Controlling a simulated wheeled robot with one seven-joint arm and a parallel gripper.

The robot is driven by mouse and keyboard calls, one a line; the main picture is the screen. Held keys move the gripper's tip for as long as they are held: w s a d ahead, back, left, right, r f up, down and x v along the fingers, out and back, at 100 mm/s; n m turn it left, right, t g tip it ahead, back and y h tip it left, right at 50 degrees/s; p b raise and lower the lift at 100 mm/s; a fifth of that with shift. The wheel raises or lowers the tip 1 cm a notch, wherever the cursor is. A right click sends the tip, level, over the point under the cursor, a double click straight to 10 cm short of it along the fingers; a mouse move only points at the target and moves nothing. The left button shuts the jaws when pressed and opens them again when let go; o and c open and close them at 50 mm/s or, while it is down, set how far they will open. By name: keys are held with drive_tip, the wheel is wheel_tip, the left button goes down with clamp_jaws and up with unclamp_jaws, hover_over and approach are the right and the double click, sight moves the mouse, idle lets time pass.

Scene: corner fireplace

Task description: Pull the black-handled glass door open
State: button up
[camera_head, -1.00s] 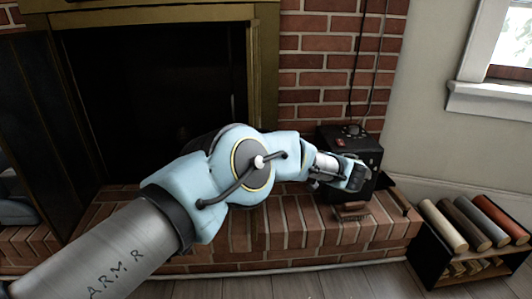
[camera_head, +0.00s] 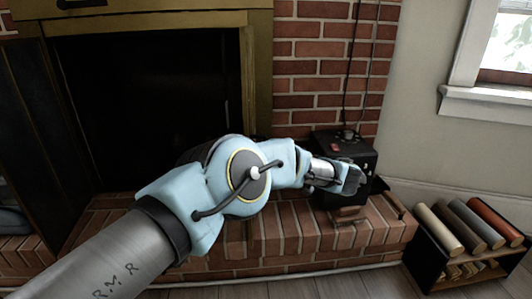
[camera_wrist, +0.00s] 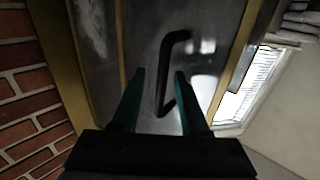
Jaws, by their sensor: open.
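The glass door (camera_wrist: 203,65) fills the middle of the wrist view, with pale reflections and a brass-coloured frame. Its black handle (camera_wrist: 162,70) is a bent bar that appears between the two fingers of my gripper (camera_wrist: 159,73). The fingers are apart and nothing is gripped. I cannot tell how deep the handle sits between them, and no contact is clear. In the head view my gripper (camera_head: 352,181) is in front of the black box at right; its fingers are hard to make out there. The black handle on the door is not clearly visible in the head view.
A brick hearth (camera_head: 285,238) runs below the dark fireplace opening (camera_head: 150,100). A black box (camera_head: 335,150) stands on it at right. Brick wall (camera_wrist: 30,105) borders the wrist view's left.

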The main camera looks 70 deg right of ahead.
drive_tip(key=shift+s, duration=0.1)
drive_tip(key=v, duration=1)
drive_tip(key=shift+s+p, duration=0.25)
drive_tip(key=shift+p, duration=0.2)
drive_tip(key=shift+a, duration=0.1)
